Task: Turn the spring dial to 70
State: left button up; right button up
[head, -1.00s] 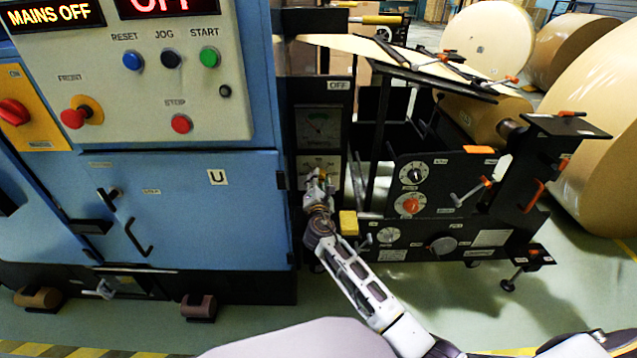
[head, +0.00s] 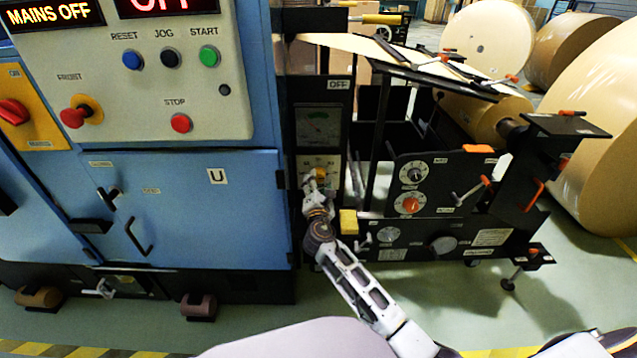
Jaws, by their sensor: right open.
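My right gripper (head: 311,184) is at the small white plate (head: 331,167) under the gauge (head: 317,127). A small yellow knob (head: 320,173) sits on that plate, right at the fingertips. The gripper is open; whether a finger touches the knob is too small to tell. The gripper covers part of the plate. Two more round dials are on the black side panel to the right: one with a black knob (head: 414,175), one with an orange-red knob (head: 409,204). I cannot read which dial is labelled spring, nor any setting. My left gripper is out of view.
A yellow block (head: 348,222) sticks out just right of my right wrist. The blue cabinet (head: 190,210) stands close on the left. Large paper rolls (head: 600,130) lie behind.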

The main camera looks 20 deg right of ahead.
jog(key=v, duration=1)
jog(key=shift+m, duration=0.3)
dwell(0.5)
